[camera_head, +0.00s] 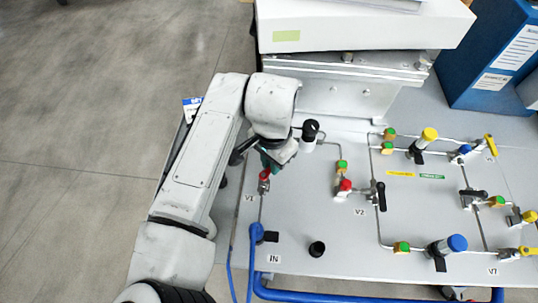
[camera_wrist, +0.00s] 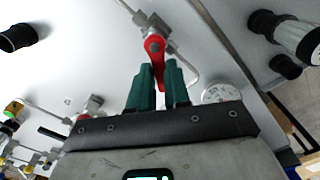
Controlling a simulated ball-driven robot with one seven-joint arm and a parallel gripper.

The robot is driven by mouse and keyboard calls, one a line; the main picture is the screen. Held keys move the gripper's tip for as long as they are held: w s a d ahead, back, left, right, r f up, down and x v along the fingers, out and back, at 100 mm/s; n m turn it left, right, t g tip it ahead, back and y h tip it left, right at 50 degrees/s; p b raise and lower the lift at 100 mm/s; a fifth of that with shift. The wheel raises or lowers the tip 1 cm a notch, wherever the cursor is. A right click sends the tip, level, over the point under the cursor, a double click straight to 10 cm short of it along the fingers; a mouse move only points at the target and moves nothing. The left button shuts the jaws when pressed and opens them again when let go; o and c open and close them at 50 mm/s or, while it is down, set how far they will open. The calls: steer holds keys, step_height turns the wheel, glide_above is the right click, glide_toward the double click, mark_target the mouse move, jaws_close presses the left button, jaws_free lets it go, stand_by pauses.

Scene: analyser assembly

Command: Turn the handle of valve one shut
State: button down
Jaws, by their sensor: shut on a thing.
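Valve one sits by the V1 label (camera_head: 249,198) at the left of the panel. Its red handle (camera_head: 264,175) shows just below my gripper (camera_head: 268,163) in the head view. In the wrist view, the red handle (camera_wrist: 155,48) reaches from the metal valve body (camera_wrist: 152,22) down between the green fingers of my gripper (camera_wrist: 158,72). The fingers are shut on the handle, one on each side. In the head view, my wrist hides part of the pipe above the valve.
A black-topped fitting (camera_head: 310,131) stands close to the right of my wrist. Valve V2 (camera_head: 377,194) and several coloured fittings lie further right. A blue hose (camera_head: 256,233) joins at IN below. A round gauge (camera_wrist: 220,94) is beside my fingers. A white box (camera_head: 360,25) stands behind.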

steer(key=m, duration=0.3)
steer(key=s+d+m, duration=0.1)
steer(key=m, duration=0.1)
steer(key=shift+m, duration=0.3)
steer(key=shift+s+d+m, duration=0.1)
steer(key=shift+s+m, duration=0.25)
steer(key=shift+m, duration=0.95)
steer(key=shift+s+m, duration=0.3)
steer(key=shift+m, duration=1)
steer(key=c, duration=1.1)
jaws_free()
steer(key=shift+r, duration=0.1)
step_height(320, 180, up, 11)
steer(key=shift+f+b, duration=0.2)
steer(key=shift+b, duration=0.3)
